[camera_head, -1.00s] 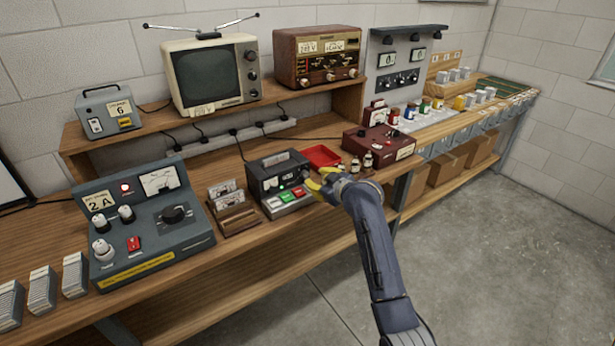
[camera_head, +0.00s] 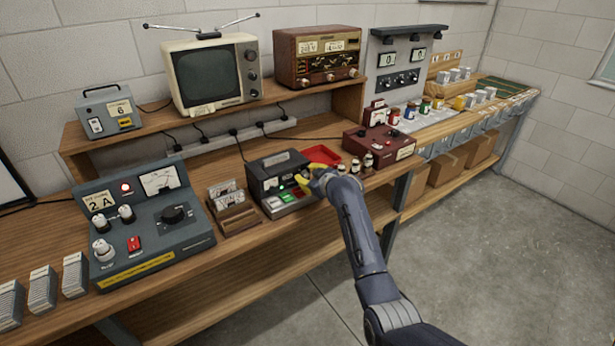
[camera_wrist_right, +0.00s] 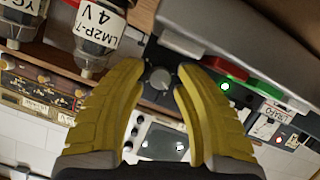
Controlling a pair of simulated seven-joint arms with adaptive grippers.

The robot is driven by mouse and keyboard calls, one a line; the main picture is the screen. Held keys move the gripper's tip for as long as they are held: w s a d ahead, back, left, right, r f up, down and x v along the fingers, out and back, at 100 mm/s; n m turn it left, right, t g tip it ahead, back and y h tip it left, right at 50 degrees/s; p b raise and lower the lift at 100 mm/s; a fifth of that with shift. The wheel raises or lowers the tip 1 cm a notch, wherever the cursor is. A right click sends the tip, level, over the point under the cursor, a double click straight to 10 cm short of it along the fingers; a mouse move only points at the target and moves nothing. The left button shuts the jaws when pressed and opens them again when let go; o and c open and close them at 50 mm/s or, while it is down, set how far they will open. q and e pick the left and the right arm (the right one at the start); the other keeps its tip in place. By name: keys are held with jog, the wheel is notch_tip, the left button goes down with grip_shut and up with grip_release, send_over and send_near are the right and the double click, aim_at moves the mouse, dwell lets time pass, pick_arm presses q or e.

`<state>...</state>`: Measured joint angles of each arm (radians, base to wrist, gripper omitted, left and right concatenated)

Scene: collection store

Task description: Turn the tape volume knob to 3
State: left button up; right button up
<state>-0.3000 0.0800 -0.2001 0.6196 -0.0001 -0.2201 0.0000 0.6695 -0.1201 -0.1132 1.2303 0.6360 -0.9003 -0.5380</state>
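The tape player (camera_head: 266,170) is a dark box with a pale meter and coloured keys on the bench. My right gripper (camera_head: 304,182) is at its right front side and covers part of its face. In the right wrist view a round grey knob (camera_wrist_right: 160,78) shows between the yellow fingertips of the right gripper (camera_wrist_right: 159,80). The fingers are apart, one on each side of the knob; I cannot tell whether they touch it. The knob's scale and setting are not readable. My left gripper is not in view.
A red tray (camera_head: 322,155) lies behind the gripper, with small labelled bottles (camera_wrist_right: 97,28) close by. A dark red device (camera_head: 380,146) stands to the right. A card holder (camera_head: 234,212) and a grey-blue console (camera_head: 150,225) stand to the left.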

grip_shut()
dwell(0.5)
jog(key=shift+d+m+g+y, duration=0.15)
jog(key=shift+m+g+y, duration=0.25)
jog(key=shift+m, duration=0.5)
jog(key=shift+f+m+y, duration=0.1)
jog(key=shift+m+y, duration=0.3)
jog(key=shift+m, duration=0.1)
grip_release()
jog(key=v, duration=1.2)
